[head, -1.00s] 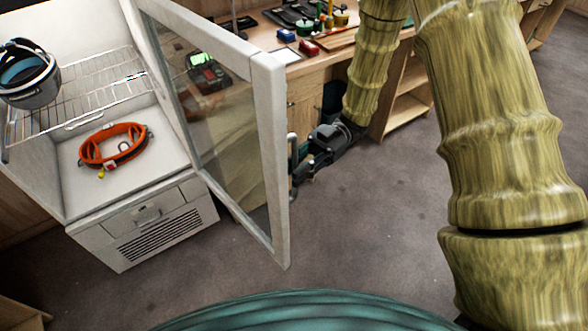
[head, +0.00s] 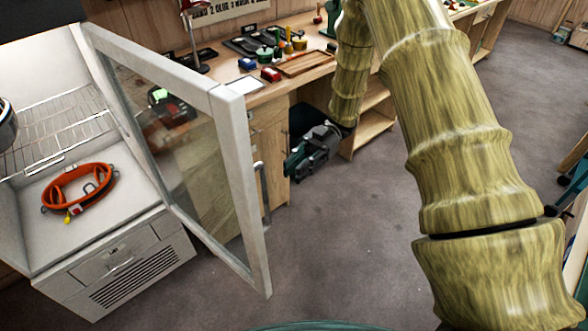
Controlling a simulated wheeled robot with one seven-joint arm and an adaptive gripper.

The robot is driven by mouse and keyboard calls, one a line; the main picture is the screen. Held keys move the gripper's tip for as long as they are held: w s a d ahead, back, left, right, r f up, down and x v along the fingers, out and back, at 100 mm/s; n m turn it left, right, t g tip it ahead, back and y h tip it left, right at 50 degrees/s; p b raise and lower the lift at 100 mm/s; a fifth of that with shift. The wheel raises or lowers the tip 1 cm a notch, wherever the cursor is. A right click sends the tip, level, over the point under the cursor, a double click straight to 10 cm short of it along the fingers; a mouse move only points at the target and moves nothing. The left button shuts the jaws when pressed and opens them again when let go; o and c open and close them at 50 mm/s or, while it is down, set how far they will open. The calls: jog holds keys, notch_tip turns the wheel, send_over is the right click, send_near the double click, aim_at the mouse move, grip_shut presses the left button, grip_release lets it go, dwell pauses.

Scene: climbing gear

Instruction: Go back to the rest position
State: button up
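My gripper (head: 294,165) is at the end of my arm, right of the open glass door (head: 253,190) of a white cabinet. It hangs above the floor in front of the workbench, apart from the door's handle (head: 262,192). Its fingers are small and dark in this view, and I cannot tell whether they are open or shut. I see nothing clearly held in it. The door stands swung out toward the right. Inside the cabinet, an orange harness-like belt (head: 88,197) lies on the white bottom.
A wire shelf (head: 60,130) is above the belt, with part of a dark helmet (head: 5,125) at the left edge. A wooden workbench (head: 240,100) carries tools and small coloured items behind my gripper. The grey floor (head: 345,240) between door and arm is clear.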

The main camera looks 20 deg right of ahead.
dwell(0.3)
jog(key=w+a+f+m+t+y, duration=0.2)
jog(key=w+a+f+m+t, duration=0.1)
jog(key=a+f+m+t, duration=0.6)
notch_tip(320, 180, down, 13)
jog(key=s+m+t+h, duration=0.2)
jog(key=m+t+h, duration=0.4)
jog(key=t, duration=0.1)
jog(key=s+d+f+m+g+h, duration=0.2)
jog(key=s+d+f+m+h, duration=0.3)
jog(key=s, duration=0.4)
jog(key=s+d+f+m+g+h, duration=0.1)
jog(key=s+d+f+m+h, duration=0.2)
jog(key=s+f, duration=0.55)
jog(key=s+d+m+g+h, duration=0.2)
jog(key=s+g+h, duration=0.1)
jog(key=s, duration=0.8)
jog(key=shift+s+r, duration=0.3)
jog(key=shift+s, duration=0.05)
jog(key=shift+d, duration=0.15)
